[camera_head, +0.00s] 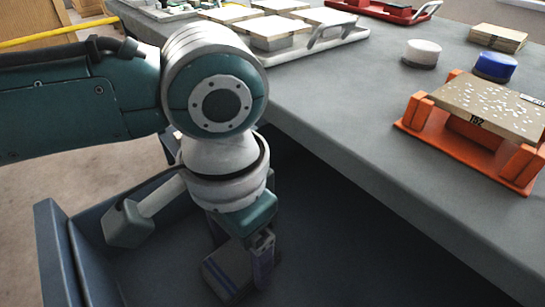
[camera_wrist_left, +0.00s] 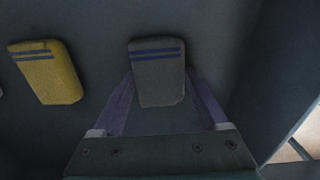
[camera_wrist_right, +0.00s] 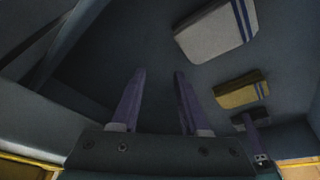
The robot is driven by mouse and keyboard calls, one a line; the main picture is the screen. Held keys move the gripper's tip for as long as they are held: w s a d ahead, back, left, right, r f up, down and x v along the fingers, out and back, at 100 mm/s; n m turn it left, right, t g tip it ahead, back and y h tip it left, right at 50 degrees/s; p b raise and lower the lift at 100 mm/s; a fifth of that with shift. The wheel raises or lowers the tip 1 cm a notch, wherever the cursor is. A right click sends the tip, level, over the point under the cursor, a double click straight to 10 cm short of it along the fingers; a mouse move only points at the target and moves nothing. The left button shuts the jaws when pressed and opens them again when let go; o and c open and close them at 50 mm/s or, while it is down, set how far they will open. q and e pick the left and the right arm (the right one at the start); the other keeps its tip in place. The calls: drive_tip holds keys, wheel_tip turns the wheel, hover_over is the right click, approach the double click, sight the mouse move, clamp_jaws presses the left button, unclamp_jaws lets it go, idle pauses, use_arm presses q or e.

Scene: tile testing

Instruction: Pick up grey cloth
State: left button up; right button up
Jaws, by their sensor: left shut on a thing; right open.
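The grey cloth (camera_wrist_left: 157,85) is a folded block with two dark blue stripes, seen in the left wrist view between the purple fingers of my left gripper (camera_wrist_left: 160,74). The left gripper is shut on its sides. In the head view the left gripper (camera_head: 260,262) points down into a dark bin, with a striped grey block, apparently this cloth (camera_head: 226,274), at its fingers. The right wrist view shows part of the grey cloth (camera_wrist_right: 240,122) beside a left finger. My right gripper (camera_wrist_right: 158,75) is open and empty; it is not seen in the head view.
A yellow cloth (camera_wrist_left: 46,72) and a whitish cloth (camera_wrist_right: 213,36) lie in the bin (camera_head: 60,255) near the grey one. The grey table (camera_head: 350,130) rises beside it, bearing an orange stand (camera_head: 447,135) with a speckled tile, and blue (camera_head: 495,66) and white (camera_head: 423,52) round pads.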

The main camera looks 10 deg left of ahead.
sight(241, 255)
use_arm(q)
wheel_tip(241, 255, up, 20)
drive_tip(key=p, duration=0.7)
use_arm(e)
wheel_tip(241, 255, up, 7)
